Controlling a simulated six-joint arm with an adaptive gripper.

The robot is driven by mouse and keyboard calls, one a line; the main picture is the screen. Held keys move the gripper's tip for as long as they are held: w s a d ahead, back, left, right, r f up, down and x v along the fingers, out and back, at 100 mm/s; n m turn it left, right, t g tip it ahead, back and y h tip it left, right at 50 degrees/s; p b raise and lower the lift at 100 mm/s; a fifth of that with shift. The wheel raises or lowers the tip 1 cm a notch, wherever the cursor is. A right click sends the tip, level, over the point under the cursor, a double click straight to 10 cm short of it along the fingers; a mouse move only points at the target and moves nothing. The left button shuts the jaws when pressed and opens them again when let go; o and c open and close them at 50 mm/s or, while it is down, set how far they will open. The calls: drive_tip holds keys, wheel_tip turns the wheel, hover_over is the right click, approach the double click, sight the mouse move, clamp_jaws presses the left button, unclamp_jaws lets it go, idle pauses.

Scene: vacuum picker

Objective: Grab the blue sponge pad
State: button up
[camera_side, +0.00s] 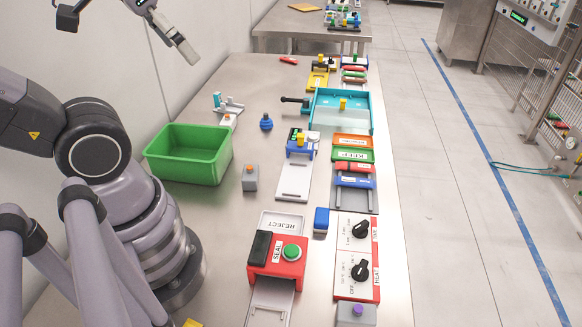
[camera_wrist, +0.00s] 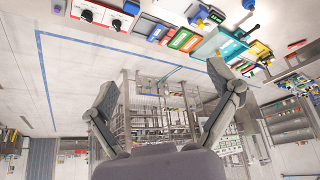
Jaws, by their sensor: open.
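A small blue block also shows at the top edge of the wrist view (camera_wrist: 131,7). My gripper (camera_side: 178,40) is high at the upper left of the side view, far from the blue block and above the table's level. In the wrist view my gripper (camera_wrist: 164,80) has its two fingers spread wide with nothing between them. The side view cuts off part of my arm.
A green bin (camera_side: 188,170) stands at the table's left. A red SEAL box (camera_side: 278,258) and the dial panel (camera_side: 357,258) flank the blue block. A white slide unit (camera_side: 296,178) and a teal tray (camera_side: 342,108) stand farther back. Some bare steel lies around the blue knob (camera_side: 266,122).

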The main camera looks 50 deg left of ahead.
drive_tip(key=w+d+f+n+g+h, duration=0.3)
drive_tip(key=w+f+n+h, duration=0.15)
drive_tip(key=f+h, duration=0.2)
drive_tip(key=w+d+f+n+g+h, duration=0.35)
drive_tip(key=f+n+h, duration=0.25)
drive_tip(key=f, duration=0.2)
drive_tip(key=w+a+f+n+t, duration=0.2)
drive_tip(key=w+f+n+t, duration=0.15)
drive_tip(key=f+n, duration=0.3)
drive_tip(key=w+a+f+n+t, duration=0.2)
drive_tip(key=f+n+t, duration=0.35)
drive_tip(key=f, duration=0.25)
drive_tip(key=n+t+y, duration=0.1)
drive_tip(key=n+y, duration=0.2)
drive_tip(key=n, duration=0.1)
approach(322, 215)
drive_tip(key=v, duration=0.3)
drive_tip(key=shift+s+a+f, duration=0.1)
drive_tip(key=shift+s+f, duration=0.1)
drive_tip(key=shift+s, duration=0.1)
drive_tip(key=shift+f+n+t, duration=0.25)
drive_tip(key=shift+f, duration=0.1)
drive_tip(key=x, duration=1.3)
drive_tip(key=shift+w+d+f, duration=0.1)
drive_tip(key=shift+w+d, duration=0.05)
drive_tip(key=shift+d, duration=0.1)
